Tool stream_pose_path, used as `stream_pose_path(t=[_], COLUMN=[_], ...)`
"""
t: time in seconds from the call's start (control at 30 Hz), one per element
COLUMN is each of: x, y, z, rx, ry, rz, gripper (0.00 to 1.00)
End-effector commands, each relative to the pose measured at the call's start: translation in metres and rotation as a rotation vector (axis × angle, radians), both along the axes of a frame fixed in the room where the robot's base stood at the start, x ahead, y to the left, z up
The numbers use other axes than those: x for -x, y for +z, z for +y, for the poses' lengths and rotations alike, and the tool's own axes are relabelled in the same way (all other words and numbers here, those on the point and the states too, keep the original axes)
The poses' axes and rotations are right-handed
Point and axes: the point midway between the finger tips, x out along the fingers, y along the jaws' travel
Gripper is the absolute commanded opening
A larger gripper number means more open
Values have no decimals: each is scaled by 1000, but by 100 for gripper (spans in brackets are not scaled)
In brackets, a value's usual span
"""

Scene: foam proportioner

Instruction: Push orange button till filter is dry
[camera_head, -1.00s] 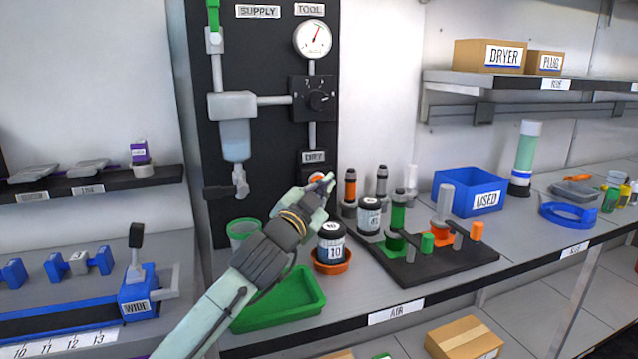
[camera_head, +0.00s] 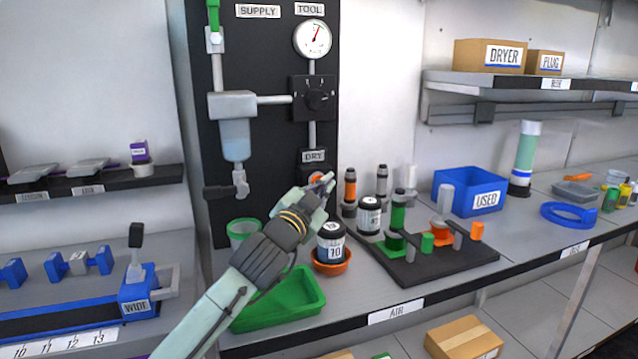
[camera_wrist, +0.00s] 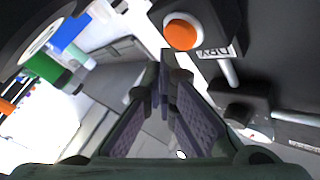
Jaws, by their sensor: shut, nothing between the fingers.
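The orange button (camera_head: 317,177) sits under the DRY label (camera_head: 314,156) on the black panel. In the head view my gripper partly covers it. In the wrist view the whole orange face of the button (camera_wrist: 181,34) shows in its white ring, just beyond my fingertips. My gripper (camera_head: 325,181) is shut and empty, with its tips beside the button. In the wrist view the tips of my gripper (camera_wrist: 167,78) look apart from the button. A filter-like unit with a pale translucent bowl (camera_head: 236,140) hangs on the panel; I cannot tell if it is wet.
Below my gripper are a black-lidded jar (camera_head: 331,240) in an orange dish and a green tray (camera_head: 285,303). A dark stand with green and orange parts (camera_head: 432,262) is to the right.

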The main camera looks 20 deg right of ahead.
Motion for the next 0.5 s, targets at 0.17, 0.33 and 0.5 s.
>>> stream_pose_path(t=[0.17,0.33,0.5], x=[-3,-8,-8], y=[0,0,0], z=[0,0,0], rx=[1,1,0], ry=[0,-1,-1], rz=[1,0,-1], gripper=[0,0,0])
